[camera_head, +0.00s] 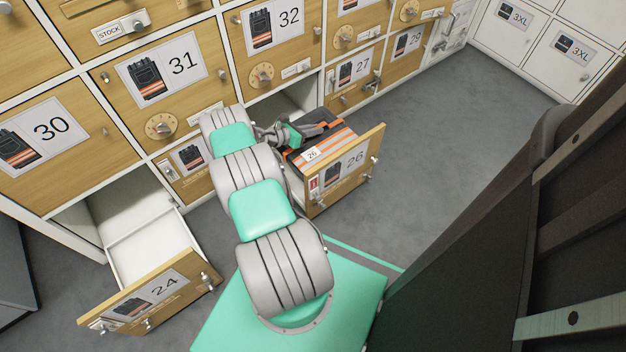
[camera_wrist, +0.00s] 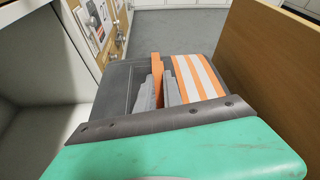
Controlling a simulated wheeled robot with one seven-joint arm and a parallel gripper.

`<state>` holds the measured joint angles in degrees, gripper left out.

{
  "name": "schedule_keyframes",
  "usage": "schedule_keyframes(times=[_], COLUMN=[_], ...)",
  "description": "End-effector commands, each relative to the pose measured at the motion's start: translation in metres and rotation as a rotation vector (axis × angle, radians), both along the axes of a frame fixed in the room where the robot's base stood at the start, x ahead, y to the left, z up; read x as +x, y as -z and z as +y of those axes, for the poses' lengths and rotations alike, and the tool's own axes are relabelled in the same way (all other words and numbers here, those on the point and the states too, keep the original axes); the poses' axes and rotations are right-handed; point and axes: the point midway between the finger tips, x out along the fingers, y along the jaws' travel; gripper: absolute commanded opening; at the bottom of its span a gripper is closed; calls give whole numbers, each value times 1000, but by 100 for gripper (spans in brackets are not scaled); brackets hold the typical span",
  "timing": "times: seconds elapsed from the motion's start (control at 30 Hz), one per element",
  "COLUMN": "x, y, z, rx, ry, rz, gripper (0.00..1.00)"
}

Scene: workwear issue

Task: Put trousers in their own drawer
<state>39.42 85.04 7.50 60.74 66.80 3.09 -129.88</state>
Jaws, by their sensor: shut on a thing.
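The dark folded trousers (camera_head: 322,145) with orange stripes and a white "26" tag lie in the pulled-out drawer 26 (camera_head: 345,172). In the wrist view the trousers (camera_wrist: 200,78) show orange and white bands beside the drawer's wooden front (camera_wrist: 270,60). My gripper (camera_head: 308,132) reaches down into this drawer. Its grey fingers (camera_wrist: 158,92) are shut on an upright orange-edged part of the trousers. My arm hides part of the drawer's left side. How far the trousers are off the drawer floor cannot be told.
Drawer 24 (camera_head: 150,290) is also pulled out and looks empty. Closed wooden fronts 30 (camera_head: 50,130), 31 (camera_head: 165,75), 32 (camera_head: 275,25) and 27 (camera_head: 355,75) stand around. A dark panel (camera_head: 480,220) fills the right. Grey floor (camera_head: 450,120) is clear beyond drawer 26.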

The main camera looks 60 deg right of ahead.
Motion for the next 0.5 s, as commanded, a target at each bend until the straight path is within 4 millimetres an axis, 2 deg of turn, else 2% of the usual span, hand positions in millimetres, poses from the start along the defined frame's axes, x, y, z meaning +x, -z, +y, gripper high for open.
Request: schedule_keyframes(times=[0.03,0.1,0.27,0.5], x=[1,1,1,-1], y=[29,41,54,102], z=[-1,-1,-2,-2], rx=[-5,-6,-6,-5], ry=[0,0,1,3], rz=[-2,-3,-2,-1], gripper=[0,0,0,0])
